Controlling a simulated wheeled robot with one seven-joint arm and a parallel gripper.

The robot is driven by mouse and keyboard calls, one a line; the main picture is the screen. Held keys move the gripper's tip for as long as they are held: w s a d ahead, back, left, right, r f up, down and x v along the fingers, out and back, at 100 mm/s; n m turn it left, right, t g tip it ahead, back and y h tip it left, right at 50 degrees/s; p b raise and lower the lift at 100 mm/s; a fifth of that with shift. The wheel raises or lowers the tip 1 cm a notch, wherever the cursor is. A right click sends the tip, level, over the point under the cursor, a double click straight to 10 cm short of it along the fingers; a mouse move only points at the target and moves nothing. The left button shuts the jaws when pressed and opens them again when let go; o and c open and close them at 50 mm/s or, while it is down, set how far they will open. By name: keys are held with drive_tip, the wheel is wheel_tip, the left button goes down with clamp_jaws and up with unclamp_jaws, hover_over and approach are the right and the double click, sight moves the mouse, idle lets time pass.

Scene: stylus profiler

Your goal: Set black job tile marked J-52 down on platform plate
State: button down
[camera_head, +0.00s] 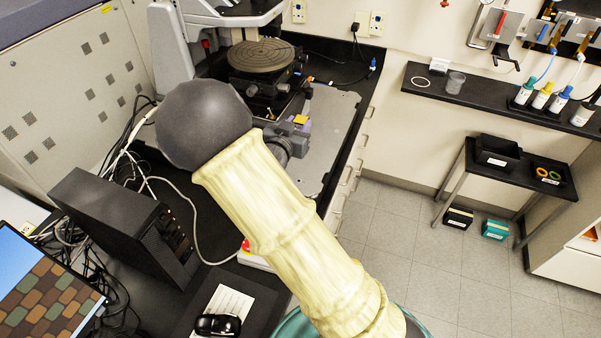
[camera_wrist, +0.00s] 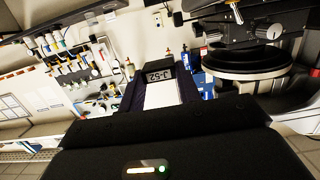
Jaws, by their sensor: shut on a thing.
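The black job tile (camera_wrist: 159,73) shows its J-52 label upside down in the wrist view. My gripper (camera_wrist: 160,80) is shut on it, with one dark finger on each side. The tile's underside is hidden. The platform plate (camera_head: 261,56) is the dark round disc with ring grooves on the instrument in the head view. Its edge also shows in the wrist view (camera_wrist: 247,73), to the right of the tile and apart from it. No tile shows on the visible part of the plate. In the head view my arm hides most of the gripper, and I cannot make out the tile there.
The instrument's white column (camera_head: 172,50) and upper head stand close around the plate. A grey base slab (camera_head: 335,125) lies before it. A black computer box (camera_head: 125,225) and loose cables are at the left. A wall shelf (camera_head: 480,100) with bottles is at the right.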

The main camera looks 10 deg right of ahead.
wheel_tip(320, 180, down, 8)
drive_tip(key=b, duration=0.7)
drive_tip(key=shift+f+b, duration=0.2)
drive_tip(key=shift+b, duration=0.2)
drive_tip(key=shift+w, duration=0.1)
drive_tip(key=shift+f+p, duration=0.45)
drive_tip(key=shift+f, duration=2.45)
drive_tip(key=shift+f, duration=0.1)
